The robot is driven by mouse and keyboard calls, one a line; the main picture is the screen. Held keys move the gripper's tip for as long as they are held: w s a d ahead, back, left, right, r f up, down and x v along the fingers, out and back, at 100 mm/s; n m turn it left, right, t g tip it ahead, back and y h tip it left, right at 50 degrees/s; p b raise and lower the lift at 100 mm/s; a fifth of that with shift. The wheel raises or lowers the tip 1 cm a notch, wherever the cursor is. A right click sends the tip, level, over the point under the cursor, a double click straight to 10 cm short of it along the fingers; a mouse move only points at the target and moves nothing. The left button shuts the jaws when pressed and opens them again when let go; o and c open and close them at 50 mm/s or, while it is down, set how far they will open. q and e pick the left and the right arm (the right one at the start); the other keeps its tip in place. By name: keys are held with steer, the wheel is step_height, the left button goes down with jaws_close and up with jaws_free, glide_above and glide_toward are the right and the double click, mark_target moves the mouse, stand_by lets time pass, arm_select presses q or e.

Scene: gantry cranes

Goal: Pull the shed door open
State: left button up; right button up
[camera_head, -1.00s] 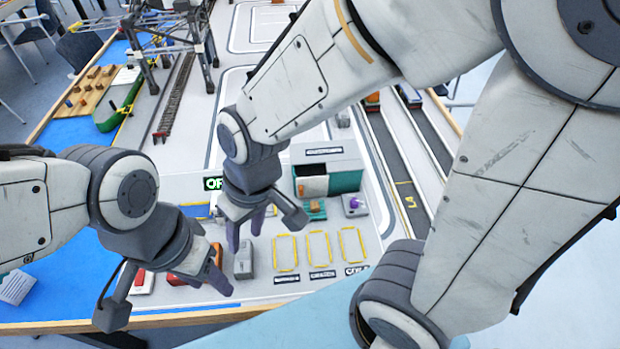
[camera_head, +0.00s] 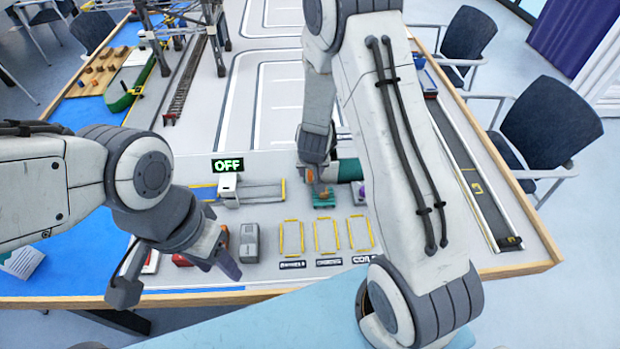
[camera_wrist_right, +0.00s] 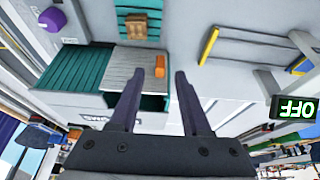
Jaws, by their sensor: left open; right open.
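The shed (camera_wrist_right: 82,68) shows in the right wrist view with a teal ribbed front. A grey ribbed door panel (camera_wrist_right: 132,68) with an orange handle (camera_wrist_right: 157,61) stands beside the teal part. A dark gap shows by the panel's edge. My right gripper (camera_wrist_right: 170,73) is open, with one fingertip close to the handle; I cannot tell whether they touch. My left gripper (camera_head: 176,277) is open over the table's front left.
A green pallet with a brown load (camera_head: 323,198) lies in front of the shed. A black OFF sign (camera_head: 227,164) and a grey block (camera_head: 249,242) stand to the left. Yellow-outlined bays (camera_head: 326,236) are empty. A crane frame (camera_head: 180,25) stands at the back.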

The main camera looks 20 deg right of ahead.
mark_target(311, 175)
steer(key=shift+x, duration=1.95)
jaws_close()
